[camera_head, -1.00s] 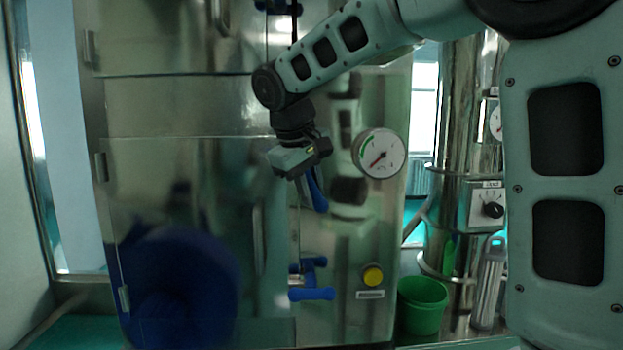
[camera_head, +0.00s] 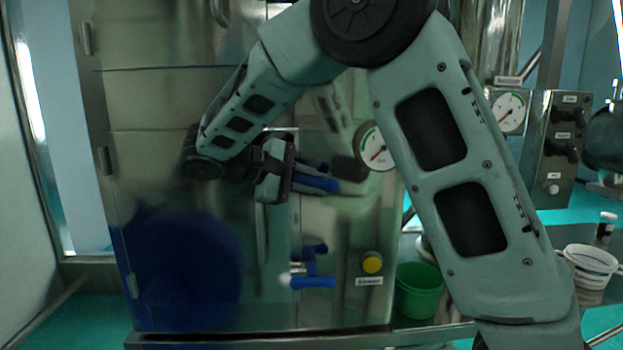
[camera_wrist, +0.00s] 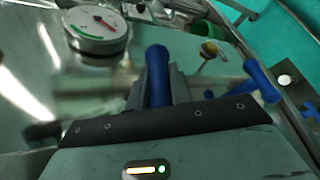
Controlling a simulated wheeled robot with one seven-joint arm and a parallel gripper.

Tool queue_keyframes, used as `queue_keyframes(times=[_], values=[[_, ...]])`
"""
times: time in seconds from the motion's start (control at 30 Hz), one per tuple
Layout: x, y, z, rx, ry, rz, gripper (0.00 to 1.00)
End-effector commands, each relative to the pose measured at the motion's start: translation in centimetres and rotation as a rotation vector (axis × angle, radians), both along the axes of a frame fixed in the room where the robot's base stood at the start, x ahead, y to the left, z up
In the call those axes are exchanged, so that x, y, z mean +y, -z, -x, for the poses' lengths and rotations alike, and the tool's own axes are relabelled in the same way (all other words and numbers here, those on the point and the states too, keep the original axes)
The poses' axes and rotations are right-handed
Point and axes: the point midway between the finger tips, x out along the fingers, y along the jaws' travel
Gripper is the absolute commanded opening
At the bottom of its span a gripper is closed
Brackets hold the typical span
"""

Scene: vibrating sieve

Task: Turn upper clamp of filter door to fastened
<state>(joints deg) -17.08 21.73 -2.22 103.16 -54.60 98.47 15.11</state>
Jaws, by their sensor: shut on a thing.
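The upper clamp (camera_head: 318,184) of the filter door is a blue handle that points right, about level, in the head view. My gripper (camera_head: 298,180) is shut on this handle and reaches it from the left. In the wrist view the upper clamp's blue handle (camera_wrist: 157,66) stands between my gripper's two fingers (camera_wrist: 157,90). The gripper hides the clamp's pivot end. The filter door (camera_head: 155,165) is a shiny metal panel that looks closed.
A round gauge (camera_head: 373,150) is close to the right of the upper clamp, partly behind my arm. A yellow button (camera_head: 372,263) is at the lower right. A green bucket (camera_head: 418,290) and a white bucket (camera_head: 590,262) stand further right.

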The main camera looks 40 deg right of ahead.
Motion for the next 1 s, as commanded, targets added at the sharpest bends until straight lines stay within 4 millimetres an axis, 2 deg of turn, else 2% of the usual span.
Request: queue_keyframes(times=[0.4, 0.93, 0.97, 1.0], values=[[-0.03, 0.07, 0.04, 0.101, 0.002, 0.145, 0.0], [-0.05, 0.1, 0.06, 0.113, 0.002, 0.163, 0.0], [-0.05, 0.1, 0.06, 0.113, 0.002, 0.163, 0.27], [-0.06, 0.1, 0.05, 0.113, 0.002, 0.163, 0.38]])
